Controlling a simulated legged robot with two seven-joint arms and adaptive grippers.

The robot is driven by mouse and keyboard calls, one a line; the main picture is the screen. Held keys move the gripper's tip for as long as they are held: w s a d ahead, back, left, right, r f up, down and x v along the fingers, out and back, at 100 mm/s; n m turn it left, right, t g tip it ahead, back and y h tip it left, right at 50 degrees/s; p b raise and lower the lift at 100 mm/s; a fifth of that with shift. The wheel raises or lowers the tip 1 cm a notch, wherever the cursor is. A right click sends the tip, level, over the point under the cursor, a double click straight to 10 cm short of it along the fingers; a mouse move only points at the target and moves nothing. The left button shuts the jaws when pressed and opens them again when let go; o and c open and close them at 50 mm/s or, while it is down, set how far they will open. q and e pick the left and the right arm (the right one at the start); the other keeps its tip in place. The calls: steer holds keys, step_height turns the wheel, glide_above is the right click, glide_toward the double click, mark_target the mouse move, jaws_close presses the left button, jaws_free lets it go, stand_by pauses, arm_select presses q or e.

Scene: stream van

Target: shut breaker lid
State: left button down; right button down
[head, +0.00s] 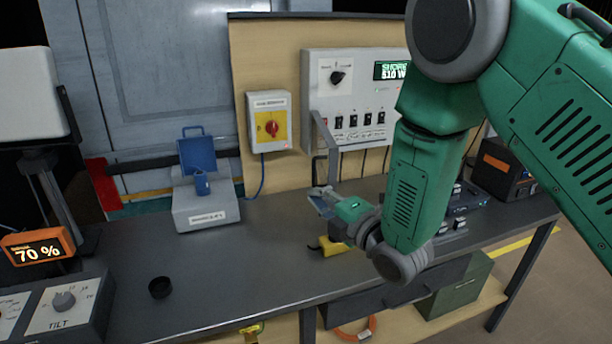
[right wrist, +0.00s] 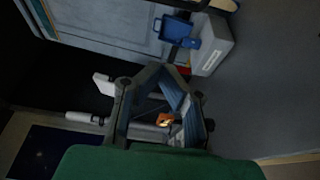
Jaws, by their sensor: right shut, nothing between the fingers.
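A white power panel (head: 354,75) is on the tan board at the back, with a row of dark breaker switches (head: 353,121) below a knob and a green display. A thin grey bent bar or plate edge (head: 326,136) stands out from its lower left and hangs below it. It may be the breaker lid seen nearly edge-on, standing open; the switches show uncovered. My right gripper (head: 322,197) is shut and empty, low in front of the panel over the bench. It also shows in the right wrist view (right wrist: 160,75). My left gripper is not in view.
A grey box (head: 207,212) with a raised blue plate (head: 198,154) stands left on the bench. A yellow switch box (head: 268,121) with a red knob is left of the panel. A black cup (head: 159,288) sits in front. The middle bench is mostly clear.

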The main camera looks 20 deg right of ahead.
steer(key=p+x, duration=0.1)
steer(key=x, duration=0.8)
steer(key=d+p, duration=0.1)
steer(key=d, duration=0.3)
steer(key=shift+d+f, duration=0.2)
steer(key=shift+d, duration=0.15)
steer(key=shift+a, duration=0.15)
